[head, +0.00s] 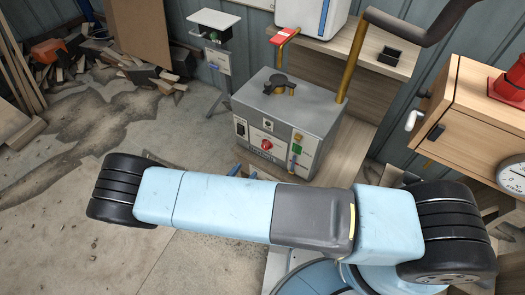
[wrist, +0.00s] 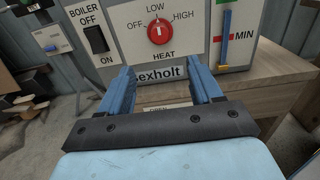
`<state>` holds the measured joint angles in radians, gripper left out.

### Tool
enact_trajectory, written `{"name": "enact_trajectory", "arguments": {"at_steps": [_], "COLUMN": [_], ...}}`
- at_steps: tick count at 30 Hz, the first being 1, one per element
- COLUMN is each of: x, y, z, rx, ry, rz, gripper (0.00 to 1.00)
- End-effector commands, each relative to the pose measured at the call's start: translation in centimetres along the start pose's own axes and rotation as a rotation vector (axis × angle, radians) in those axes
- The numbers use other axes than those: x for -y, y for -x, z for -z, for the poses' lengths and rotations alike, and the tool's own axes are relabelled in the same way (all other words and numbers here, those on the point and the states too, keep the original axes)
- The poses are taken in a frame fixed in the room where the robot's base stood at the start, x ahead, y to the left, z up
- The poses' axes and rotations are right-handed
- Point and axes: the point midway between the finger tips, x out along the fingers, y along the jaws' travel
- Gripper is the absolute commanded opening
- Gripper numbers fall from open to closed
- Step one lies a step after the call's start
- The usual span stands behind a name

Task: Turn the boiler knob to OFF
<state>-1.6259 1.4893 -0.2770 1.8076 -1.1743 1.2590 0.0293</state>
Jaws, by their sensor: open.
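The grey boiler box (head: 285,108) stands against the wall bench in the head view. Its front carries a red round knob (wrist: 161,30), also small in the head view (head: 267,144). The knob is labelled HEAT, with OFF at left, LOW on top and HIGH at right; its white mark points roughly up, toward LOW. The word BOILER stands over a black rocker switch (wrist: 96,39) marked OFF above and ON below. My gripper (wrist: 162,70) is open and empty, its blue fingers below the knob, one to each side. I cannot tell the gap to the panel.
A blue slider (wrist: 224,40) by a red MIN mark is right of the knob. A black valve handle (head: 280,85) and yellow pipe (head: 352,60) top the box. A wooden cabinet (head: 465,105) stands right. The floor at left is open, with scrap wood (head: 75,65) behind.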

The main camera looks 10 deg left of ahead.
Motion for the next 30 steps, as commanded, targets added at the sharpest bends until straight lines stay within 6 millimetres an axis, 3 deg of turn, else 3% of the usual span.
{"name": "enact_trajectory", "arguments": {"at_steps": [18, 24, 30], "x": [0.1, 0.1, 0.0], "y": [-10.3, -12.2, -12.8], "z": [0.0, 0.0, 0.0], "rx": [0.0, 0.0, -0.001], "ry": [0.0, 0.0, -0.001], "rz": [0.003, 0.002, 0.001], "gripper": [0.64, 0.64, 0.64]}}
